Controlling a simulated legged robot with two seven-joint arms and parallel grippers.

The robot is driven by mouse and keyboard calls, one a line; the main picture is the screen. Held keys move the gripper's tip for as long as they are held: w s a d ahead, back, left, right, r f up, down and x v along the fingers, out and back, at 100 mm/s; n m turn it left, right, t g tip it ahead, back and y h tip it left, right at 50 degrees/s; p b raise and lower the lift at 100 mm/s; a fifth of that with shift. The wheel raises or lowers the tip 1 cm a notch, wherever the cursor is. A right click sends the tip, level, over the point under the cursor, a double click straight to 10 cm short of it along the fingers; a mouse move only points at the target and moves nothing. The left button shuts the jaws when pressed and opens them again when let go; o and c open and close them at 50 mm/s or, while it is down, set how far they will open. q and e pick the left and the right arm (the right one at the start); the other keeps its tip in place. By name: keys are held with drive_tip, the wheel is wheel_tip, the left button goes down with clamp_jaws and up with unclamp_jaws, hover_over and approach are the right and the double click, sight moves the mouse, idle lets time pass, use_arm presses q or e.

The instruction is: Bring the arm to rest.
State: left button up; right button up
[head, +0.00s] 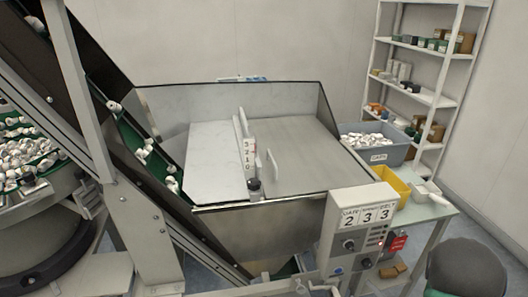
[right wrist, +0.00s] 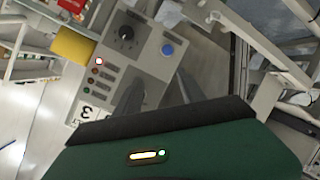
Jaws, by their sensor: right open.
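My right gripper (right wrist: 161,82) is in the right wrist view, with its two grey fingers spread apart and nothing visible between them. Past the fingers is the control box (right wrist: 150,45), with a black knob, a blue button and a lit red lamp. In the head view the control box (head: 355,232) stands at the front right of the hopper and reads 2 3 3. A dark, rounded part of my right arm with green on it is at the lower right of the head view. My left gripper is in neither view.
The hopper (head: 300,185) has a level scale inside and looks empty. A conveyor (head: 130,135) carries white caps at left. A grey bin (head: 350,147) of caps, a yellow bin (head: 388,184) and a white scoop (head: 430,190) sit at right. Shelves (head: 425,95) stand behind.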

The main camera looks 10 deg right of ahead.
drive_tip(key=s+a+r+m+g, duration=0.1)
drive_tip(key=s+a+m+g, duration=0.35)
drive_tip(key=a, duration=0.35)
drive_tip(key=s+a+m+g, duration=0.3)
drive_tip(key=a+g, duration=0.3)
drive_tip(key=a, duration=0.2)
drive_tip(key=w+p+v, duration=0.2)
drive_tip(key=p+v, duration=1.3)
drive_tip(key=shift+a+r+m+g, duration=0.35)
drive_tip(key=shift+a+r, duration=0.05)
drive_tip(key=shift+r, duration=0.1)
drive_tip(key=shift+w, duration=0.1)
